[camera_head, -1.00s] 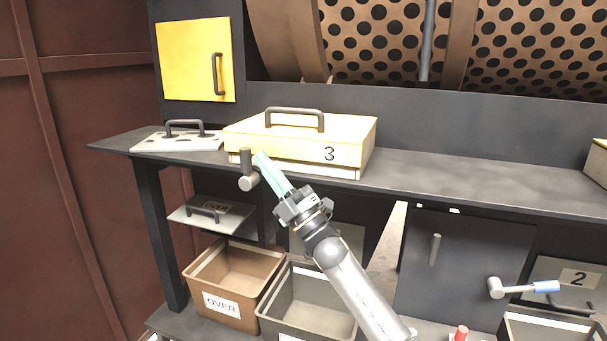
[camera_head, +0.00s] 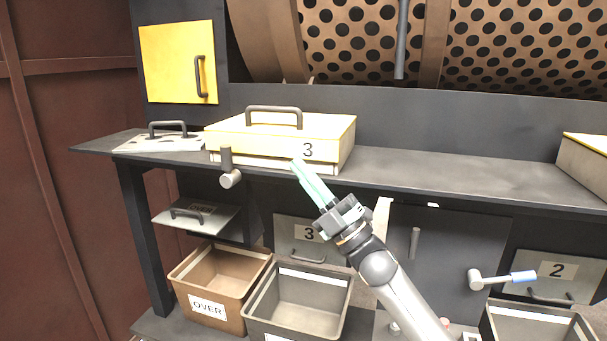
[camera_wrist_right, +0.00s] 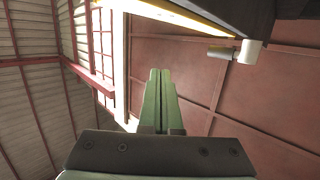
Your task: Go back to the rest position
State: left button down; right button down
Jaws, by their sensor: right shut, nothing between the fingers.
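My right gripper (camera_head: 298,168) shows in the head view with its pale green fingers shut and empty. Its tips overlap the front lower edge of the yellow-topped box marked 3 (camera_head: 325,135) in the picture; I cannot tell whether they touch. In the right wrist view the two green fingers (camera_wrist_right: 160,78) lie side by side, closed, with nothing between them. A dark lever with a grey knob (camera_head: 229,178) hangs at the shelf edge, left of the gripper; it also shows in the wrist view (camera_wrist_right: 248,51). My left gripper is not in view.
Below stand a brown OVER bin (camera_head: 207,308) and a grey bin (camera_head: 297,318). A blue-tipped handle (camera_head: 522,277) juts from a dark panel at right. The perforated drum (camera_head: 500,45) is behind.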

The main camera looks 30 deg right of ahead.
dwell(0.6)
jog(key=s+a+f+m+g+h+p, duration=0.1)
jog(key=s+a+f+m+g+h, duration=0.2)
jog(key=f, duration=0.7)
jog(key=a+f+m+g+h+p, duration=0.1)
jog(key=f+m+h, duration=0.2)
jog(key=f+m, duration=0.55)
jog(key=s+a+f+m+g+h+p, duration=0.1)
jog(key=s+a+f+m+g+h, duration=0.15)
jog(key=f, duration=1.05)
jog(key=s+a+f+m+g, duration=0.2)
jog(key=s+a+f+g, duration=0.2)
jog(key=s+f, duration=0.5)
jog(key=s+a+f+m+g+p, duration=0.1)
jog(key=s+a+f+m+g, duration=0.2)
jog(key=s+f, duration=0.6)
jog(key=shift+s+a+g, duration=0.4)
jog(key=shift+s+g, duration=0.45)
jog(key=shift+s, duration=0.25)
jog(key=shift+d, duration=0.1)
